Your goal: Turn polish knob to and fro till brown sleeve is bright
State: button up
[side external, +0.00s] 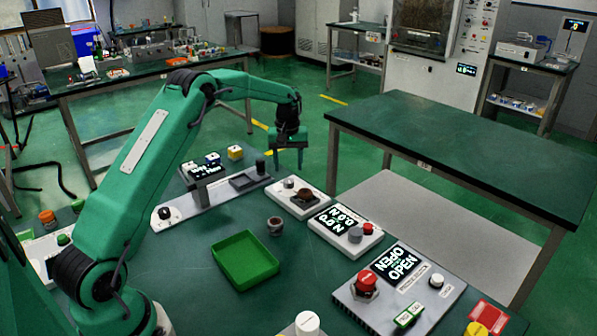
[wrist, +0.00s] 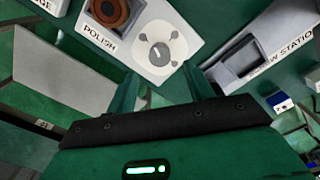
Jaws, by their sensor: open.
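The white polish box (side external: 316,208) stands on the green bench, and its POLISH label shows in the wrist view (wrist: 97,33). Its round pale knob (wrist: 160,52) has a pointer mark and sits near the box's edge; it also shows in the side view (side external: 289,183). My gripper (side external: 288,168) is open, empty and pointing down above the knob end of the box. In the wrist view its fingers (wrist: 160,84) are apart, short of the knob.
The screw station (side external: 240,190) stands left of the polish box, the gauge box (side external: 368,241) to its right. A panel with a red button (side external: 367,281) stands at front right.

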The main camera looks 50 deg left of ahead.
aim_at(288, 180)
jog(key=shift+r, duration=1.2)
jog(key=n, duration=0.4)
jog(key=shift+r, duration=0.1)
jog(key=shift+f, duration=3.95)
jog(key=c, duration=1)
